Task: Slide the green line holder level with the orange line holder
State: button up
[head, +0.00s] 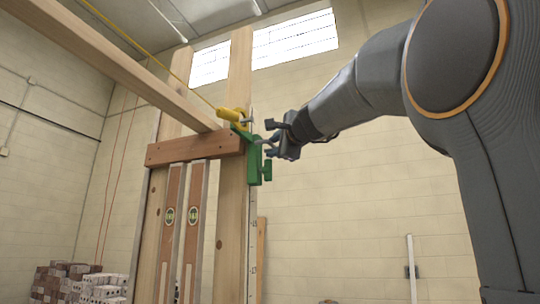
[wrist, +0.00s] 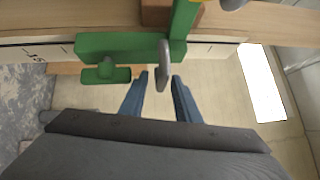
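The green line holder (head: 256,164) sits on the right-hand edge of an upright timber post, beside the end of a brown crosspiece. In the wrist view the green holder (wrist: 120,46) shows its body, a green knob and a grey metal lever (wrist: 164,62). My gripper (head: 271,146) is just right of the holder. In the wrist view my gripper (wrist: 161,78) has its two blue fingers apart, with the lever's tip at the gap between them. I cannot tell whether they touch it. I see no orange line holder in either view.
A yellow piece (head: 234,116) with a yellow line running up left is at the green holder's top. The brown crosspiece (head: 194,149) and a long beam (head: 110,62) are left. Two levels (head: 181,230) hang below. Bricks (head: 80,283) are stacked low left.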

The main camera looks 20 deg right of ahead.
jog(key=shift+s+f+b, duration=0.15)
jog(key=shift+s+b, duration=0.15)
jog(key=shift+s, duration=0.5)
jog(key=shift+s+f+b, duration=0.1)
jog(key=shift+s+b, duration=0.15)
jog(key=shift+s, duration=0.5)
